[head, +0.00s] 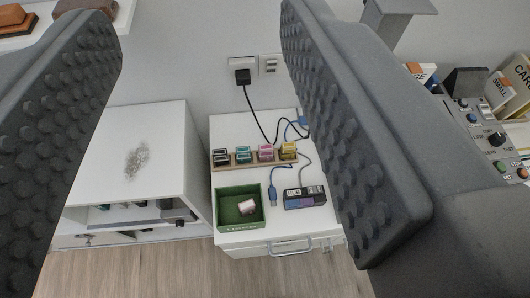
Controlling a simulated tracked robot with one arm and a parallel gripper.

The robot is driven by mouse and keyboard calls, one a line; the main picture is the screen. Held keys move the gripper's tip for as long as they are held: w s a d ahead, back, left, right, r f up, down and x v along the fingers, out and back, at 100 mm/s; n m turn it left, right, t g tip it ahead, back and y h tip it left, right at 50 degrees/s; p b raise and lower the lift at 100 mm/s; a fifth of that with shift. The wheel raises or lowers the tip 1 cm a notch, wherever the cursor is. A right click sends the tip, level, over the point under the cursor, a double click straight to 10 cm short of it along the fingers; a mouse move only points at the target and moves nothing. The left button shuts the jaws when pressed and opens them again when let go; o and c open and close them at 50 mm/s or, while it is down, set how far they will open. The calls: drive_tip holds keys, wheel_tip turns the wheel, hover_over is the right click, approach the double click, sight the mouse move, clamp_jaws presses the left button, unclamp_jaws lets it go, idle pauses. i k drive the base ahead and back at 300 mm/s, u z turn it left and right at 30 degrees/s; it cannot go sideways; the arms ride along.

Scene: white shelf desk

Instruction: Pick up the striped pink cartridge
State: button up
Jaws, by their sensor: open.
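My gripper (203,40) is open and empty; its two dark grey padded fingers fill the left and right of the head view. A pink cartridge (266,153) stands in a row on a wooden strip on the white desk, between a teal cartridge (243,155) and a yellow cartridge (288,151). A small whitish-pink block (247,207) lies inside a green box (226,192) in front of the row. Both are too small for me to tell clear stripes. My fingers are far from both and touch neither.
A dark box device (305,197) and a blue cable (272,190) lie right of the green box. A white cabinet (165,150) stands left. A control panel (490,135) is at the right, partly hidden by my finger.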

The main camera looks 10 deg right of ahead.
sight(266, 151)
drive_tip(key=z, duration=2.6)
drive_tip(key=k, duration=0.9)
drive_tip(key=u, duration=1.9)
drive_tip(key=i, duration=0.95)
drive_tip(key=z, duration=0.05)
